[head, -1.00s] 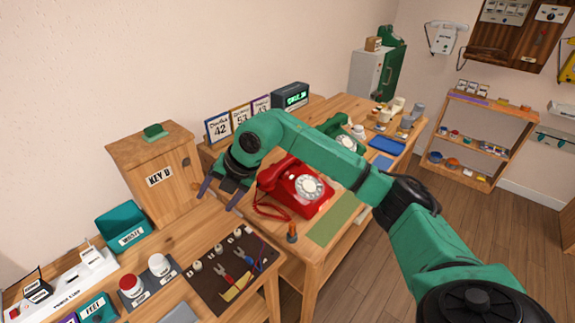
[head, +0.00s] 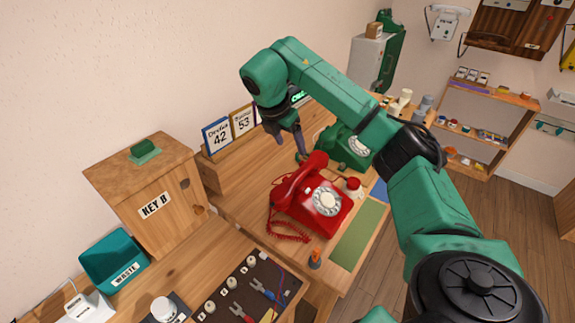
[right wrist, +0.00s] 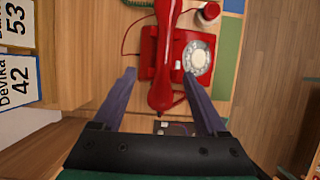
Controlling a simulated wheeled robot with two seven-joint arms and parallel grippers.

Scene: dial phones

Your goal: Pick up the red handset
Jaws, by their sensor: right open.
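The red handset (head: 300,178) rests on the cradle of the red dial phone (head: 326,200) on the wooden desk. Its coiled cord hangs at the near side. My right gripper (head: 290,147) is open and empty, fingers pointing down, above and behind the phone in the head view. In the right wrist view, the handset (right wrist: 163,75) runs lengthwise through the gap between the open fingers (right wrist: 160,78), apart from both. The phone's pale dial (right wrist: 197,57) lies to its right. My left gripper is not in view.
A green phone (head: 345,148) stands behind the red one. Number cards (head: 218,135) line the desk's back left. A small orange-topped object (head: 315,258) stands at the near edge. A green mat (head: 358,235) lies bare to the right. The KEY B box (head: 150,185) stands left.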

